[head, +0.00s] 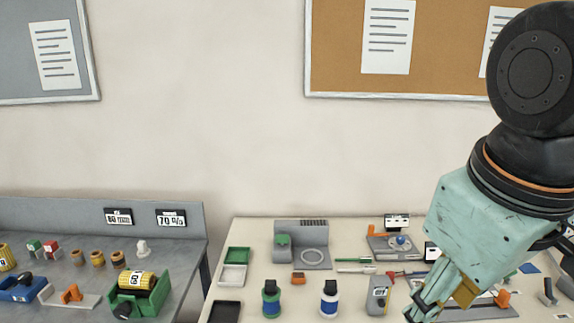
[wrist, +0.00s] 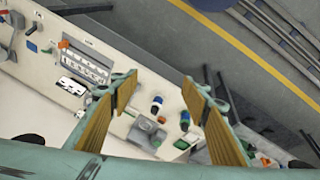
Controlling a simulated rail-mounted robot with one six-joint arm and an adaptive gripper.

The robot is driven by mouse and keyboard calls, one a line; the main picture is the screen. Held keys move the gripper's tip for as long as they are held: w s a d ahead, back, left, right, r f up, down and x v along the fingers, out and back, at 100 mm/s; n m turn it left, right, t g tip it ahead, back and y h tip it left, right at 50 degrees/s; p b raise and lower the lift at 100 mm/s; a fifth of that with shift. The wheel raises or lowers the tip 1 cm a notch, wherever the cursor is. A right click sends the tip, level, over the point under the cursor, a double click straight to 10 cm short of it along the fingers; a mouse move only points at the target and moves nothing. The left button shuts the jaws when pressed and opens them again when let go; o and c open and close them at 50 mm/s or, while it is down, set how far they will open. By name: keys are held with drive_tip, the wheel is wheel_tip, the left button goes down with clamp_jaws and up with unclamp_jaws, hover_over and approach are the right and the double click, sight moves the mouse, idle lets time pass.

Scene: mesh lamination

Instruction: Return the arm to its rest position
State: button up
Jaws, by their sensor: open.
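My gripper (head: 432,300) hangs at the lower right of the head view, pointing down and to the left over the right side of the cream bench (head: 250,297). In the wrist view my gripper (wrist: 160,92) is open, its two tan-padded fingers wide apart with nothing held between them. Through the gap the cream bench top shows with small bottles and a grey device with a green part (wrist: 145,128). The gripper's lower edge in the head view hides part of the bench behind it. My arm comes down from the upper right.
A grey station (head: 302,246) stands at the back. A grey table (head: 60,258) at left holds a green fixture with a yellow roll (head: 138,285).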

drive_tip(key=s+r+m, duration=0.1)
drive_tip(key=s+m, duration=0.3)
drive_tip(key=s, duration=0.3)
drive_tip(key=shift+a+m+t+y, duration=0.3)
drive_tip(key=shift+a+y, duration=0.05)
drive_tip(key=shift+y, duration=0.05)
